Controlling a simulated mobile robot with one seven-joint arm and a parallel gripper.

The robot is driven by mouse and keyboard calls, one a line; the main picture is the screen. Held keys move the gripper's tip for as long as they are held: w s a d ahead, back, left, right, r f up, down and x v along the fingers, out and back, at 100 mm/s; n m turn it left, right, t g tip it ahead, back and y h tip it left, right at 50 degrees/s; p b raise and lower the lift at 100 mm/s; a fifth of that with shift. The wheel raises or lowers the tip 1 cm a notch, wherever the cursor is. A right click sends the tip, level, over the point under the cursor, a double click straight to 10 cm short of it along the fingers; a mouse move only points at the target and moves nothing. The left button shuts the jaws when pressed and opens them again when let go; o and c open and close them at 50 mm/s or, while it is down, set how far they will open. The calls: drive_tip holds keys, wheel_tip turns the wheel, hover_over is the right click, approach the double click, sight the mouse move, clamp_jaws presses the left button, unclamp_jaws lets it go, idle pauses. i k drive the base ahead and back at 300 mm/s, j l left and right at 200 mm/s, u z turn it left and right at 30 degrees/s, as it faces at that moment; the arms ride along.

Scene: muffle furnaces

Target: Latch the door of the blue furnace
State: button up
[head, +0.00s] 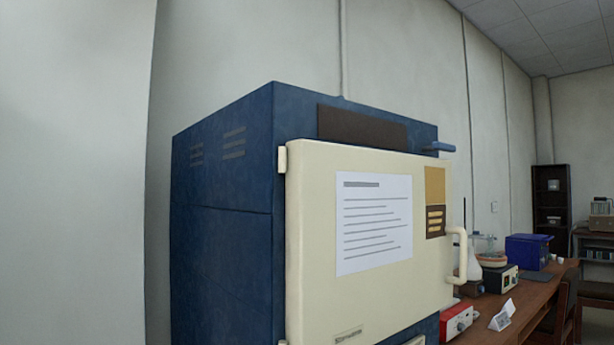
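The blue furnace (222,235) stands in the middle of the head view. Its cream door (320,310) covers most of its front, with hinges on the left edge. A cream handle (460,255) is on the door's right edge. My gripper is not in view.
A wooden bench (535,290) runs along the wall to the right. On it are a red device (457,320), a flask (474,265), a small instrument (500,278) and a blue box (527,250). A chair (562,305) stands at the bench. A plain wall is close on the left.

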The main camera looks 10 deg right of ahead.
sight(436, 145)
drive_tip(key=z, duration=0.85)
